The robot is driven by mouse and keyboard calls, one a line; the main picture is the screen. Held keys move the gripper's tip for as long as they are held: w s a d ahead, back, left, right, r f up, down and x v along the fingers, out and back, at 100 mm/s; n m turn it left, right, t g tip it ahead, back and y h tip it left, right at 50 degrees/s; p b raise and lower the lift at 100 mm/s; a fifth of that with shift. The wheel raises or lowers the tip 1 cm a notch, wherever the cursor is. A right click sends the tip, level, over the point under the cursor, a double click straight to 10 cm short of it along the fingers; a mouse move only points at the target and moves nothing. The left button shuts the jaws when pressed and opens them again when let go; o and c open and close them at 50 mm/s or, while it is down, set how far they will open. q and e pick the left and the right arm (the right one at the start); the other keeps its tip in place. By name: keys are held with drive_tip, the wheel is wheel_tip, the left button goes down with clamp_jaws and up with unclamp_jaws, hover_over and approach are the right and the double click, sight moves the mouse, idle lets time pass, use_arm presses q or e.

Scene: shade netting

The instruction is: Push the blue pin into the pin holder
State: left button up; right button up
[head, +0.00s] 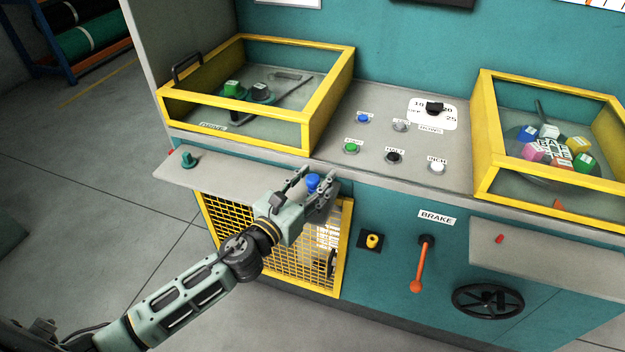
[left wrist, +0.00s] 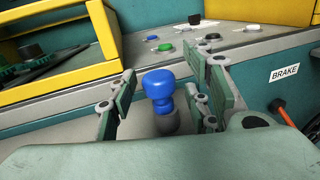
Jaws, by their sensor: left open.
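The blue pin (head: 313,182) has a rounded knob and stands roughly upright at the right end of the narrow grey ledge on the machine front. In the left wrist view the blue pin (left wrist: 159,88) has a wide head, a narrow neck and a lower collar, with a grey cylindrical base (left wrist: 172,122) under it. That base may be the pin holder; I cannot tell how deep the pin sits. My left gripper (head: 317,181) is open, with its fingers on either side of the pin. In the wrist view gaps show between both fingers and the knob. My right gripper is out of view.
The grey ledge (head: 235,180) also carries a teal knob (head: 188,160) at its left. Behind are a yellow-framed guard box (head: 235,137) and a panel of buttons (head: 350,148). Below are a yellow mesh guard (head: 225,225) and an orange brake lever (head: 420,265).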

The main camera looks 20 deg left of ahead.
use_arm(q)
drive_tip(key=shift+r, duration=0.1)
drive_tip(key=v, duration=1.2)
